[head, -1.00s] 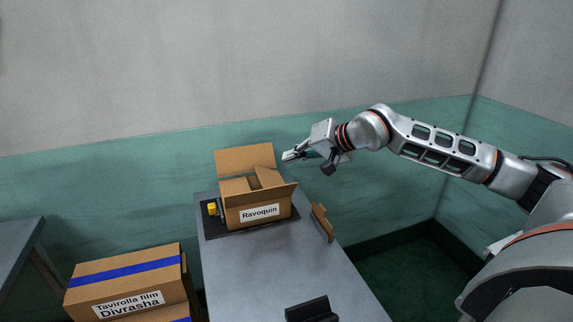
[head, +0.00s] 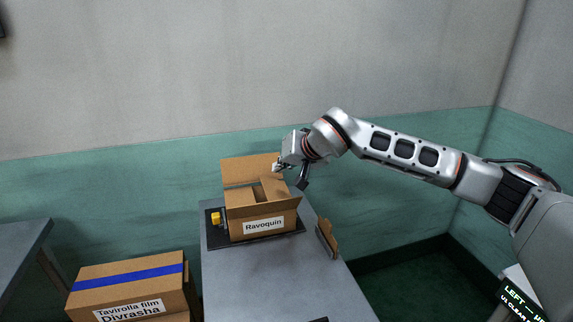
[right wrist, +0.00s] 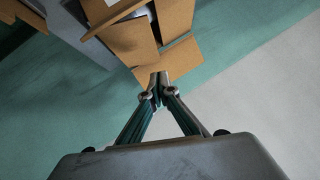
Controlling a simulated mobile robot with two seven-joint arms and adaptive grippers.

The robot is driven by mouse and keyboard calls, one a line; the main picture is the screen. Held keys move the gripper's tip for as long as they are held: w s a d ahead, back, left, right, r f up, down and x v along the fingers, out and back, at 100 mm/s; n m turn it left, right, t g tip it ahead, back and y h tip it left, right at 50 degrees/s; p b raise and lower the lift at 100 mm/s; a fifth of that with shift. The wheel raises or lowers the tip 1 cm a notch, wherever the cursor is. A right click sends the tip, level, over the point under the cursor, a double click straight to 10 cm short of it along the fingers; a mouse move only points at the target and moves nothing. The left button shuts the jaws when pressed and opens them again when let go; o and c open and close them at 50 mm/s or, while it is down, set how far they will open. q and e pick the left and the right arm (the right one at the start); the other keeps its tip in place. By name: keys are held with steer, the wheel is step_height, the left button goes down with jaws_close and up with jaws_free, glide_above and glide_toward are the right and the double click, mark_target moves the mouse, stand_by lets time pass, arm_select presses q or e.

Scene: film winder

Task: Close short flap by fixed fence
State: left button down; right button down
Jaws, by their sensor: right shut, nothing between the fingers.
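An open cardboard box labelled Ravoquin (head: 235,222) stands on a black base plate (head: 290,240) on the grey table. Its back flap (head: 245,170) stands up, its front flap (head: 272,208) sticks outward, and a smaller inner flap (head: 272,187) lies over part of the opening. My right gripper (head: 278,168) is shut and empty at the right end of the back flap. In the right wrist view its fingertips (right wrist: 158,82) overlap the edge of a flap (right wrist: 168,60); I cannot tell if they touch. Which part is the fixed fence is unclear. My left gripper is out of view.
A yellow knob (head: 215,218) is left of the box. A brown upright piece (head: 327,238) stands at the table's right edge. The grey table (head: 270,285) is mostly clear in front. A blue-taped carton (head: 130,285) sits lower left.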

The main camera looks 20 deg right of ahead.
mark_target(263, 185)
steer(key=x, duration=0.5)
steer(key=shift+f, duration=0.15)
steer(key=shift+s+a+f, duration=0.1)
steer(key=shift+a+f, duration=0.1)
steer(key=shift+f, duration=0.3)
steer(key=shift+a+f, duration=0.25)
steer(key=shift+f, duration=0.2)
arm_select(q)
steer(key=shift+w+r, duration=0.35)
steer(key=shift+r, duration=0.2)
arm_select(e)
steer(key=shift+a+f, duration=0.2)
steer(key=shift+f, duration=0.4)
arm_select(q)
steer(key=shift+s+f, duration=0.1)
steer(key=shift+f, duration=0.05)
